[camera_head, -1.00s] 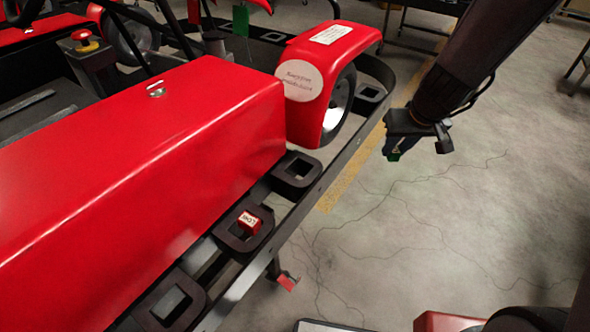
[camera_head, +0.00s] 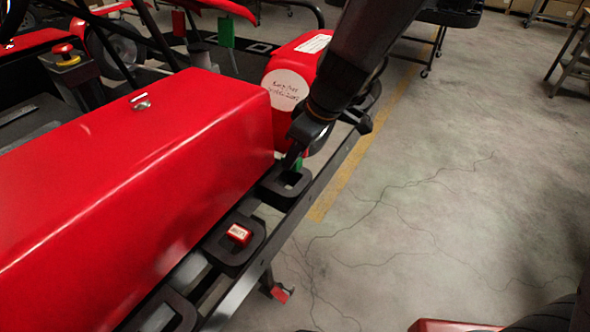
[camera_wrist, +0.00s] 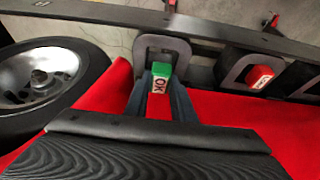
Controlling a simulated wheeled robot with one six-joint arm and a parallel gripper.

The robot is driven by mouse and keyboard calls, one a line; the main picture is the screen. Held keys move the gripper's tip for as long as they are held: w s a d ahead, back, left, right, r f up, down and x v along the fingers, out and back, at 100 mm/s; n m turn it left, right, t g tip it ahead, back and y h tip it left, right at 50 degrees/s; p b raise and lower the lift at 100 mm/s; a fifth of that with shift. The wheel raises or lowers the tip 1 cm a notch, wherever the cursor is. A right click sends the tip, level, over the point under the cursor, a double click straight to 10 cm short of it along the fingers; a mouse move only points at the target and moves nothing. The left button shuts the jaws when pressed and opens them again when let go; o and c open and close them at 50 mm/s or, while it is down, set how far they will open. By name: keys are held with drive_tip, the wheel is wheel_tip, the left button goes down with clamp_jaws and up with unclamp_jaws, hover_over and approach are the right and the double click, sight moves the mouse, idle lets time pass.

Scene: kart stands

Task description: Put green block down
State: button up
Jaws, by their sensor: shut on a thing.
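My gripper (camera_wrist: 160,92) is shut on the green block (camera_wrist: 161,70), whose pale face reads "OK" in the wrist view. The block is at or over a square black holder (camera_wrist: 150,45) on the kart's side rail; I cannot tell whether it touches it. In the head view my gripper (camera_head: 294,160) is above the holder (camera_head: 284,186) beside the red bodywork, and a bit of the green block (camera_head: 299,163) shows between the fingers.
A red labelled block (camera_head: 239,234) sits in the neighbouring holder; it also shows in the wrist view (camera_wrist: 260,76). The red side pod (camera_head: 140,170) and a wheel (camera_wrist: 40,80) lie close to the gripper. Open floor (camera_head: 430,200) lies right of the rail.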

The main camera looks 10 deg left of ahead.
sight(295, 168)
drive_tip(key=shift+f+b, duration=0.3)
drive_tip(key=shift+f, duration=1.9)
drive_tip(key=shift+f, duration=0.15)
drive_tip(key=o, duration=1)
drive_tip(key=shift+r, duration=0.2)
drive_tip(key=v, duration=1.2)
drive_tip(key=s+d+f+m+h, duration=0.1)
drive_tip(key=d+m, duration=0.3)
drive_tip(key=d, duration=0.4)
drive_tip(key=s+d+f+m+h, duration=0.1)
drive_tip(key=s+d+f+m, duration=0.2)
drive_tip(key=d, duration=0.5)
drive_tip(key=s+d+f+m+h, duration=0.2)
drive_tip(key=s+d+m, duration=0.2)
drive_tip(key=d+m, duration=0.2)
drive_tip(key=shift+d+m+g+p, duration=0.3)
drive_tip(key=shift+d, duration=0.8)
